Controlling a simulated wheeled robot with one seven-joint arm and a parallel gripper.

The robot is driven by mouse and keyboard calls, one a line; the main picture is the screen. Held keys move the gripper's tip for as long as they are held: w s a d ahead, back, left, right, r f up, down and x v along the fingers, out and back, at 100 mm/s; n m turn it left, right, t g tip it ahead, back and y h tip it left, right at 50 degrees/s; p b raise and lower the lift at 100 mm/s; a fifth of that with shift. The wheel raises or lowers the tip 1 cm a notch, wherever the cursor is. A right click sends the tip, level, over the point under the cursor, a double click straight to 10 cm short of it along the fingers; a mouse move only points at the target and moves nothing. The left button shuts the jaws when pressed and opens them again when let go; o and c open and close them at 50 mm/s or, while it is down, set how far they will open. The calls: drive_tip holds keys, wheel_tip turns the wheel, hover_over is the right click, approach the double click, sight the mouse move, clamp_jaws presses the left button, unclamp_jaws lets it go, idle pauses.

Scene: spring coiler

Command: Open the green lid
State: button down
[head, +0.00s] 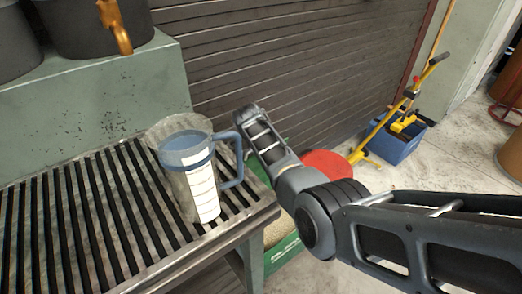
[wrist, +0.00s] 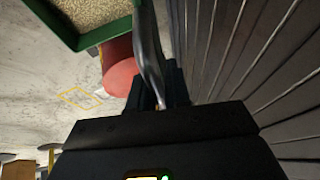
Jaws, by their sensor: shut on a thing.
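In the wrist view a green bin (wrist: 90,42) with pale grains inside stands open at the top left. A thin grey-green curved piece (wrist: 148,50), apparently the green lid seen edge-on, rises beside the bin's right corner. My gripper (wrist: 158,97) is shut on the edge of this piece, with dark fingers on either side. The lid's broad face cannot be made out. In the head view the green bin (head: 283,256) is on the floor behind the slatted table's corner, partly hidden by my arm. My fingers are not visible there.
A clear jug with a blue handle (head: 190,142) stands on the slatted table (head: 100,212). A slatted shutter wall (head: 290,60) is close beside my gripper. A red round object (head: 327,164) and a blue box (head: 397,143) with yellow tools are beyond my arm.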

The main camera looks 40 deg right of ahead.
drive_tip(key=shift+s+f, duration=0.1)
drive_tip(key=shift+f, duration=0.05)
drive_tip(key=c, duration=1.2)
unclamp_jaws()
drive_tip(key=shift+o, duration=0.2)
drive_tip(key=shift+a+r+p, duration=0.1)
drive_tip(key=shift+r+p, duration=0.45)
drive_tip(key=p+v, duration=0.7)
drive_tip(key=shift+s+f, duration=0.15)
